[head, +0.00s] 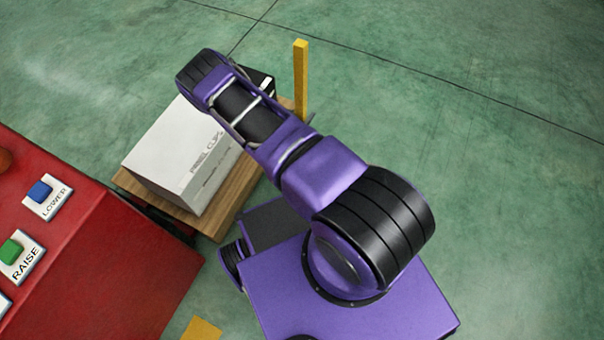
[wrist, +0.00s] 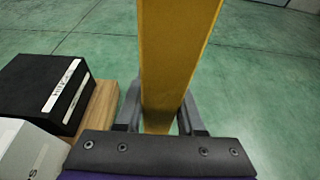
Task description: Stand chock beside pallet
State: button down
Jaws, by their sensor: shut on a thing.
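A tall yellow bar, which I take to be the chock (head: 301,75), stands upright just past the far right end of the wooden pallet (head: 236,205) in the head view. In the wrist view the yellow chock (wrist: 172,60) runs up between the dark fingers of my gripper (wrist: 160,115), which is shut on it. The pallet (wrist: 103,108) is close to the left of the gripper there.
A white box (head: 180,150) and a black box (wrist: 45,85) sit on the pallet. A red console (head: 110,270) with a blue LOWER button (head: 40,191) and a green RAISE button (head: 12,251) stands at left. Green floor (head: 480,130) is clear to the right.

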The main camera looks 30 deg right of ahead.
notch_tip(320, 180, down, 9)
jog(key=b, duration=0.2)
dwell(0.3)
jog(key=shift+f, duration=0.25)
jog(key=c, duration=0.5)
grip_release()
jog(key=shift+f, duration=0.1)
jog(key=p+v, duration=0.1)
jog(key=v, duration=1.1)
jog(key=shift+s+p, duration=0.1)
jog(key=shift+p, duration=0.25)
